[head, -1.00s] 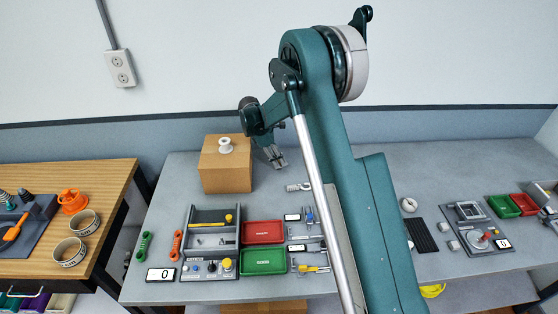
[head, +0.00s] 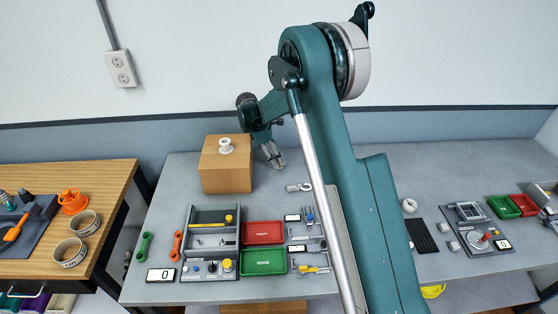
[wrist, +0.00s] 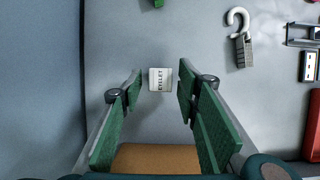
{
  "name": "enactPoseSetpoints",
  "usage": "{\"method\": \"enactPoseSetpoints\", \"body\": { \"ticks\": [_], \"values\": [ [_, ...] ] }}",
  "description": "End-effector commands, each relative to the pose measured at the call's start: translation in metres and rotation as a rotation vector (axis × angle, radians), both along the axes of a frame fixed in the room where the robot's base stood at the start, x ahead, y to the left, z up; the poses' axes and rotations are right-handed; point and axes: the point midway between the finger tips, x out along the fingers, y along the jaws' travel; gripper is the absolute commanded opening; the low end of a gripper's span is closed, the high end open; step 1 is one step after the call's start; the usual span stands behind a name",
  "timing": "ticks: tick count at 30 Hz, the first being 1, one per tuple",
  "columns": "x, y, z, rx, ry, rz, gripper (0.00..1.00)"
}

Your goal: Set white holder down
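The white holder (wrist: 160,79), a small pale block with the word EYELET on its face, shows in the wrist view between and beyond my fingertips. A strip of grey shows on each side of it, so neither finger appears to touch it. It seems to rest on the grey bench, though its height is hard to judge. My gripper (wrist: 159,87) is open, its green-padded fingers apart. In the head view my gripper (head: 274,158) hangs low over the bench, right of the cardboard box; the holder cannot be made out there.
The cardboard box (head: 226,168) with a white spool (head: 227,146) on top stands close left of my gripper. A hook with a grey body (wrist: 240,42) lies to the right. Red (head: 263,233) and green (head: 263,261) trays sit nearer the front. Bare bench surrounds the holder.

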Motion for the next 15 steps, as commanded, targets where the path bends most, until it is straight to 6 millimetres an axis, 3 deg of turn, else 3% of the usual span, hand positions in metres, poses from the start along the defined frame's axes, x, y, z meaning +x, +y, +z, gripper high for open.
{"method": "enactPoseSetpoints", "body": {
  "ticks": [15],
  "values": [
    [0.0,0.031,0.074,0.0,0.0,0.001,0.33]
  ]
}}
